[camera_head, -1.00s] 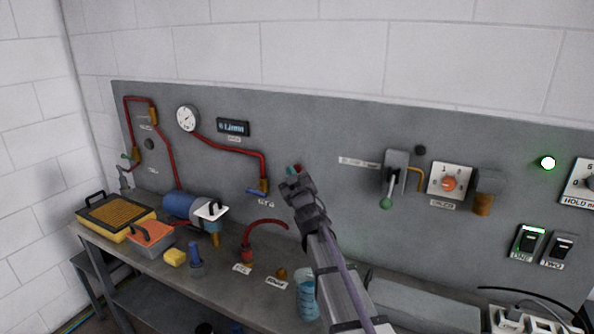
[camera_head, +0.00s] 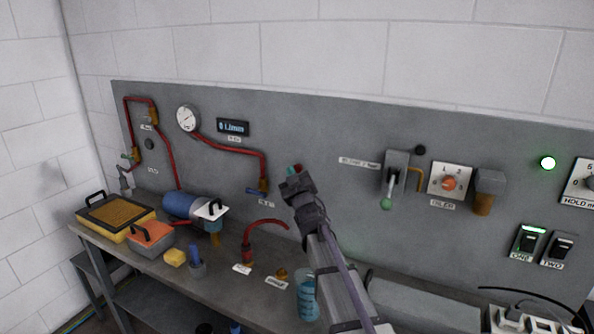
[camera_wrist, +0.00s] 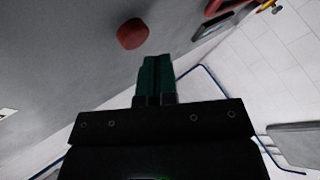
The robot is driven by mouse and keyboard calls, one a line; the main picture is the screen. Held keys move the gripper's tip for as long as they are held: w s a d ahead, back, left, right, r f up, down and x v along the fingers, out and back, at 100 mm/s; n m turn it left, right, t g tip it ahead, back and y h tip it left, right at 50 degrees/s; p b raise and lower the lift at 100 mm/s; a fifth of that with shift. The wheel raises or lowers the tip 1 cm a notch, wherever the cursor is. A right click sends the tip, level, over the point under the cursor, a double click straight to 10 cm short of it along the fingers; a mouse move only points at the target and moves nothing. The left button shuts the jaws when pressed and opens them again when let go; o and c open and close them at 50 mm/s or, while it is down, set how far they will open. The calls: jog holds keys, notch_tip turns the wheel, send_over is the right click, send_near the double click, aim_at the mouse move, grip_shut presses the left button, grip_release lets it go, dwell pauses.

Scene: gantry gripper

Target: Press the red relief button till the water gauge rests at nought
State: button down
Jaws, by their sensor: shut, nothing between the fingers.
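The red button (camera_wrist: 132,33) is a rounded red knob on the grey panel, at the top of the wrist view. In the head view a small bit of red (camera_head: 299,168) shows beside my fingertips, mostly hidden by them. My gripper (camera_head: 291,172) is in front of the panel, its teal fingers together and empty. In the wrist view the fingertips (camera_wrist: 156,60) lie below and right of the button, apart from it in the picture. A round white gauge (camera_head: 187,118) with a dark needle is on the panel at upper left; its reading is too small to tell.
A dark display (camera_head: 233,127) and red pipe (camera_head: 232,148) are left of my gripper. A blue-filled beaker (camera_head: 307,294) and curved red hose (camera_head: 263,226) stand on the bench below.

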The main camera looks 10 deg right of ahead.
jog(key=shift+w+d, duration=0.25)
jog(key=shift+w, duration=0.1)
jog(key=shift+w+d, duration=0.35)
dwell(0.8)
jog(key=shift+s+a, duration=0.6)
jog(key=shift+s, duration=0.1)
jog(key=s+a, duration=0.3)
jog(key=shift+s+a, duration=0.1)
jog(key=shift+s, duration=0.3)
jog(key=shift+f, duration=0.1)
dwell(0.7)
